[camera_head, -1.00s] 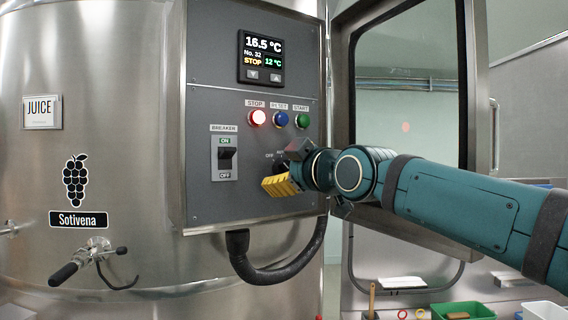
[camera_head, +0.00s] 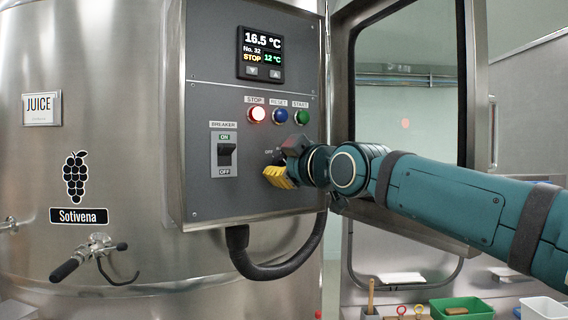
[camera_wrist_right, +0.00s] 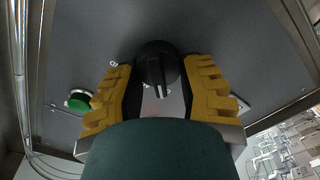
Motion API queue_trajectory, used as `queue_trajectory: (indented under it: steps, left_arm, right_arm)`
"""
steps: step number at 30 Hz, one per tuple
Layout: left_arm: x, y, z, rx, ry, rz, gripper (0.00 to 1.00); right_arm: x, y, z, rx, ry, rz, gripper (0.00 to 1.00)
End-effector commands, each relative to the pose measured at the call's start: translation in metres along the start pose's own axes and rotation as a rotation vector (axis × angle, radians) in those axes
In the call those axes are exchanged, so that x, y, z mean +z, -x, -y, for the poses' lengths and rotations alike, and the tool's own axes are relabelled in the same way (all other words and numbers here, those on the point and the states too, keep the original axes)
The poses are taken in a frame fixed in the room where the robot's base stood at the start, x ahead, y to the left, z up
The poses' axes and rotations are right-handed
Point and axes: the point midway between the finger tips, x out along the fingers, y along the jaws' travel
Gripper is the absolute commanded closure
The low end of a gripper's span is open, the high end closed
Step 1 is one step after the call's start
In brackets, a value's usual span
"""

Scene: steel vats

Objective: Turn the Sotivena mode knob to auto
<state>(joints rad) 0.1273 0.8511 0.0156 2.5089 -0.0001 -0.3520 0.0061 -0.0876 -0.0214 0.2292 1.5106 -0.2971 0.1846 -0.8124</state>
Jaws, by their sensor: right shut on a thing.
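The grey control panel (camera_head: 212,100) is on the steel Sotivena vat (camera_head: 120,130). The black mode knob (camera_wrist_right: 157,60) sits between the yellow-padded fingers of my right gripper (camera_wrist_right: 157,75), which is shut on it. In the head view my right gripper (camera_head: 280,170) covers most of the knob, and an OFF label shows just left of it. The knob's pointer and the other mode labels are too hidden or small to read. My left gripper is not in view.
Above the knob are a lit red STOP button (camera_head: 257,114), a blue RESET button (camera_head: 280,116) and a green START button (camera_head: 302,117). The breaker switch (camera_head: 226,154) is to the left. A black cable (camera_head: 275,271) hangs below. An open framed door (camera_head: 466,120) stands at right.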

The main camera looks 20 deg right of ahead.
Motion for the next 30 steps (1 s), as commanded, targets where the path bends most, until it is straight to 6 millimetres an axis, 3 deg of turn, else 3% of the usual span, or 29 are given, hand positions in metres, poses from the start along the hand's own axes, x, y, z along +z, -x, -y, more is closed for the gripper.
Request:
queue_trajectory:
  steps: [8,30]
  left_arm:
    - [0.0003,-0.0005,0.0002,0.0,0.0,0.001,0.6]
    - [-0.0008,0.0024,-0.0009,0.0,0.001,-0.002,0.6]
  right_arm:
    - [-0.0004,-0.0001,-0.0015,0.002,-0.104,-0.002,0.96]
    - [0.0005,0.0,-0.0068,0.002,-0.664,-0.004,0.96]
